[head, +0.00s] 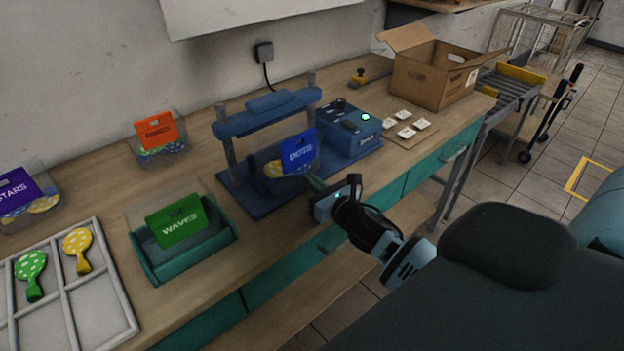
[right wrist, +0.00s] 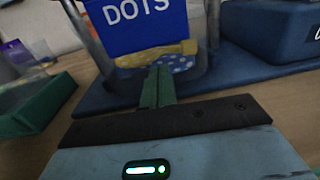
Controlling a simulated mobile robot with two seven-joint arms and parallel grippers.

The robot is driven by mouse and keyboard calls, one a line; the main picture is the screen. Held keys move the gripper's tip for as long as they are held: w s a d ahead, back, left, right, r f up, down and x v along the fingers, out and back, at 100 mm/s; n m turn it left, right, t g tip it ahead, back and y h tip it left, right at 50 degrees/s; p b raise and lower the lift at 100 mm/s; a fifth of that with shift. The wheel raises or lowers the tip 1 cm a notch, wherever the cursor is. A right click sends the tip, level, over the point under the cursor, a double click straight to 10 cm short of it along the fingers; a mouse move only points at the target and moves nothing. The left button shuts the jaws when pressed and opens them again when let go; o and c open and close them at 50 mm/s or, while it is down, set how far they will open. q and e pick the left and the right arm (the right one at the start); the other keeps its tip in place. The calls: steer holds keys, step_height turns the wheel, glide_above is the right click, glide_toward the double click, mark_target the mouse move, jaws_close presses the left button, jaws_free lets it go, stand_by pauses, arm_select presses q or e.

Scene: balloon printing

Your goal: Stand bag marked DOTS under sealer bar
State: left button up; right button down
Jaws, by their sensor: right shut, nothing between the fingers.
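The clear bag marked DOTS, with a blue header (head: 298,152), stands roughly upright on the base of the blue sealer (head: 240,200). It is between the two posts, below the sealer bar (head: 268,113); whether it is exactly under the bar or slightly in front is hard to tell. In the right wrist view its header (right wrist: 138,22) fills the top, with dotted yellow and bluish balloons (right wrist: 155,60) below. My right gripper (head: 316,185) is shut and empty, its green fingertips (right wrist: 158,84) close in front of the bag's lower part; contact is unclear. My left gripper is not in view.
A WAVES bag (head: 180,222) sits in a green tray (head: 190,262). DANGO-like orange (head: 157,132) and purple STARS (head: 18,190) bags stand behind and left. A divided white tray (head: 105,315) holds balloons. A blue control box (head: 352,135), labels (head: 405,132) and a carton (head: 430,75) are right.

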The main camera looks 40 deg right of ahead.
steer(key=shift+w, duration=0.3)
steer(key=shift+w, duration=0.1)
steer(key=shift+w, duration=0.9)
steer(key=shift+r, duration=0.15)
